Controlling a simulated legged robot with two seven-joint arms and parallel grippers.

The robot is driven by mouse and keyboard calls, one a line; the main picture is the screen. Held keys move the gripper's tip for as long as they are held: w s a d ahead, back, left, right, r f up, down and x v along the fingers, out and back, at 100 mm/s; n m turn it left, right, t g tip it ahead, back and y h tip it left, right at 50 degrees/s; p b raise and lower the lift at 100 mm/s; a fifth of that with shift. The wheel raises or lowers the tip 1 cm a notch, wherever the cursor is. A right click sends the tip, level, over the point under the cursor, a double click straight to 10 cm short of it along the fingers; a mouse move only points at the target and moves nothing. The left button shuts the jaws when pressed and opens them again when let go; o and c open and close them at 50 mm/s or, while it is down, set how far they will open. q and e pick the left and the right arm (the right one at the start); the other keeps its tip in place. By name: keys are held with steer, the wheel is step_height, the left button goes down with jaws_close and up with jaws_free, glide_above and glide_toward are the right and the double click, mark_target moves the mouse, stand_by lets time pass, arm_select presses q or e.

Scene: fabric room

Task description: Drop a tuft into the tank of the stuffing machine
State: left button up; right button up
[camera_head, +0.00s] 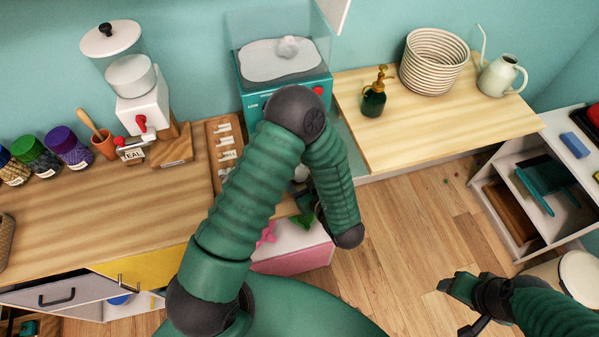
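The stuffing machine (249,88) is teal with a clear-walled tank (315,45) at the back centre. White stuffing (262,64) lies in the tank, with a small whitish tuft (288,46) on top of it. My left arm bends up in front of the machine and comes back down over a pink-fronted box. A green part (305,217) beside its wrist may be the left gripper; its fingers are mostly hidden and I cannot tell their state. My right gripper (456,309) is low at the right over the floor, open and empty, far from the machine.
A wooden counter (100,215) on the left holds jars and a dispenser (140,95). The floor between is mostly clear.

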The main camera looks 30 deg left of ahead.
arm_select(q)
steer(key=c, duration=0.8)
steer(key=shift+r, duration=0.15)
